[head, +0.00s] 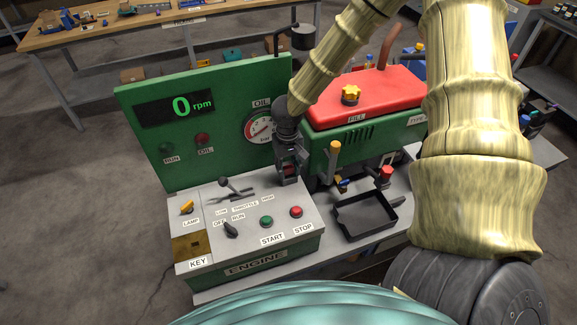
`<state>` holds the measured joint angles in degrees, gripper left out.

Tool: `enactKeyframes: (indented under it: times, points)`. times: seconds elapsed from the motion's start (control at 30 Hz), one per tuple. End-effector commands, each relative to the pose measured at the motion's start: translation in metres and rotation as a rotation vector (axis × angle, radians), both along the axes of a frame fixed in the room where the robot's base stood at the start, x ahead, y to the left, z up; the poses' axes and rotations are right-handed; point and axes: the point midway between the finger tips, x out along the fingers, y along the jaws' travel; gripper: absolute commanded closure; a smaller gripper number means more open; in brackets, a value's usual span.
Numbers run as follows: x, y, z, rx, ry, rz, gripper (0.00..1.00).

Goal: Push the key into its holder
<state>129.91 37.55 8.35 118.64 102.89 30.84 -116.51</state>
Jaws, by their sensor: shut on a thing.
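My gripper (289,170) hangs pointing down at the back right edge of the engine control panel. It is shut on a small dark red thing, taken to be the key (290,171), which is mostly hidden by the fingers. The brass key holder plate (188,247) is at the panel's front left corner, above the KEY label (198,264). No key shows in the plate. My gripper is well to the right of the plate and further back, apart from it.
The grey panel (220,262) carries a throttle lever (223,182), a lamp switch (187,207), an OFF/RUN knob (230,230), a green start button (266,221) and a red stop button (296,211). A green gauge board (225,110) rises behind. A black tray (366,217) lies right.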

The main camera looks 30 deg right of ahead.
Motion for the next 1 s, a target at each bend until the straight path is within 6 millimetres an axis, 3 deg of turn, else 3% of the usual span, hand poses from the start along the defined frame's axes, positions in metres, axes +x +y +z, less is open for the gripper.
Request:
enactKeyframes:
  times: [0.23, 0.27, 0.37, 0.77, 1.0]
  points:
    - [-0.001, 0.000, -0.003, 0.001, 0.002, 0.001, 0.88]
    - [0.000, 0.000, -0.003, 0.001, 0.001, 0.001, 0.60]
    - [0.000, 0.000, -0.003, 0.000, 0.001, 0.001, 0.42]
    - [0.000, 0.000, 0.000, 0.000, 0.000, 0.000, 0.40]
    - [0.001, 0.000, 0.024, 0.002, -0.004, -0.002, 0.40]
